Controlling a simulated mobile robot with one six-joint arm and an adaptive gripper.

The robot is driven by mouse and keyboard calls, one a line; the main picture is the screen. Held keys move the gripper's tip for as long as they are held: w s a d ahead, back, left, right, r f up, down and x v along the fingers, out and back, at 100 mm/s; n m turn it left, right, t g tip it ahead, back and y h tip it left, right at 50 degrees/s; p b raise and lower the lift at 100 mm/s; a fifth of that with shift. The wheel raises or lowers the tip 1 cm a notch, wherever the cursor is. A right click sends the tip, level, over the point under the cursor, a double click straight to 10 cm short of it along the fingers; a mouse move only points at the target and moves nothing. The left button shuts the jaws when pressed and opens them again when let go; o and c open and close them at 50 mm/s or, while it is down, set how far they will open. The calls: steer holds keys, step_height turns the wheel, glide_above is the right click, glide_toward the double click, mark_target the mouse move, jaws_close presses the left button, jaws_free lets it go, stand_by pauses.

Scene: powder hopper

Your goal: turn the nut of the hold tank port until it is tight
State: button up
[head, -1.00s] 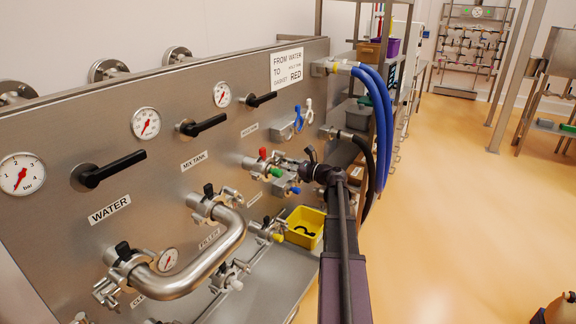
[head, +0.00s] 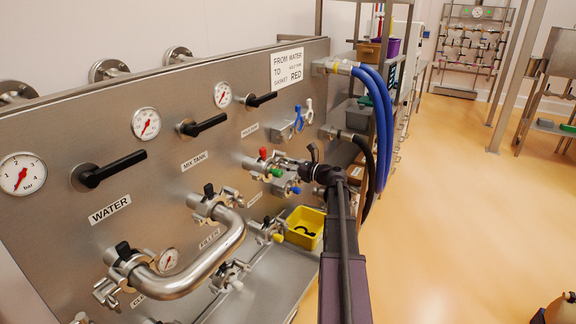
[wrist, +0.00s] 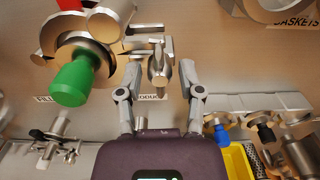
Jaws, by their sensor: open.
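My gripper (wrist: 159,68) is open, with one finger on each side of a silver nut on a clamp (wrist: 158,72) in the wrist view. I cannot tell whether the fingers touch it. The clamp sits just right of a steel fitting with a green knob (wrist: 75,80). In the head view, my arm reaches to the panel fittings with the red knob (head: 263,153) and green knob (head: 276,172), and my wrist hides the nut. The label above these fittings (head: 250,130) is too small to read, so I cannot confirm the port's name.
A bent steel pipe (head: 205,262) stands out from the panel at lower left. Blue hoses (head: 378,125) and a black hose (head: 367,165) hang right of my wrist. A yellow bin (head: 305,226) stands below it. More clamped fittings (wrist: 265,132) are at lower right. The floor at right is open.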

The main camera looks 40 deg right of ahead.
steer(key=shift+s, duration=0.1)
steer(key=v, duration=0.9)
stand_by(0.7)
